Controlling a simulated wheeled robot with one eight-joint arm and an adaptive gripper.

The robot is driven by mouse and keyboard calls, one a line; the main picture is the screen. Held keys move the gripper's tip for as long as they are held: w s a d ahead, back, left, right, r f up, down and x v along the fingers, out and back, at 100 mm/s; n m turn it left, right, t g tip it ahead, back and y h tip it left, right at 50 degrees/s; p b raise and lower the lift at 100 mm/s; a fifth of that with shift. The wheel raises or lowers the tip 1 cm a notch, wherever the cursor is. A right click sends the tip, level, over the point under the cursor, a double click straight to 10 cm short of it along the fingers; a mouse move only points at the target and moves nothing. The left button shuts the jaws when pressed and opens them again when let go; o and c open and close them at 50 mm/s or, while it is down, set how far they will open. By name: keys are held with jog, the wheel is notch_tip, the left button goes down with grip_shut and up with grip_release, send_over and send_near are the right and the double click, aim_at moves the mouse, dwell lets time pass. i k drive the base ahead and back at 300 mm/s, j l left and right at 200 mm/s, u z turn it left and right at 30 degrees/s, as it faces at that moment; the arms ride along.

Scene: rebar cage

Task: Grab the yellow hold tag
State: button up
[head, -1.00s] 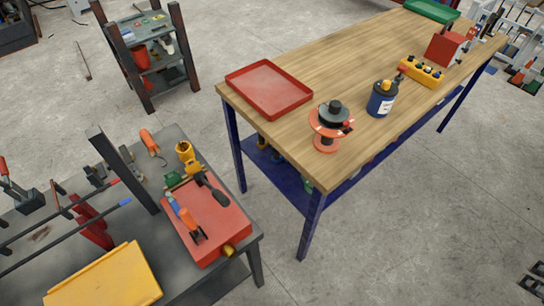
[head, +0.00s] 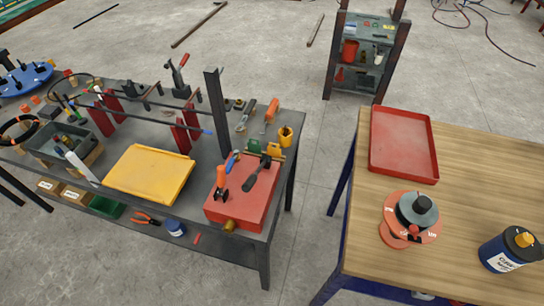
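I cannot make out a yellow hold tag for certain. The yellow things I see on the grey bench are a flat yellow tray (head: 150,173) at its front middle and a small yellow cup-like piece (head: 285,136) near its right end. A tiny yellow patch (head: 366,23) shows on the top of the far shelf rack, too small to tell. My gripper is not in view.
The grey bench (head: 235,250) also holds a red box (head: 240,205) with tools on it, a dark upright post (head: 216,110), rods on red stands and a grey bin (head: 60,145). A wooden table (head: 475,180) with a red tray (head: 402,145) and spool (head: 411,220) stands right. Concrete floor lies between.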

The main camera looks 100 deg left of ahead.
aim_at(277, 152)
jog(key=i+u, duration=0.2)
jog(key=u, duration=0.3)
jog(key=i+u, duration=0.2)
jog(key=u, duration=0.25)
jog(key=i+u, duration=0.2)
jog(key=u, duration=0.3)
jog(key=i+l+u, duration=0.15)
jog(key=u, duration=0.35)
jog(key=i+u, duration=0.25)
jog(key=u, duration=0.2)
jog(key=i+l+u, duration=0.2)
jog(key=u, duration=0.3)
jog(key=i+l+u, duration=0.2)
jog(key=u, duration=0.25)
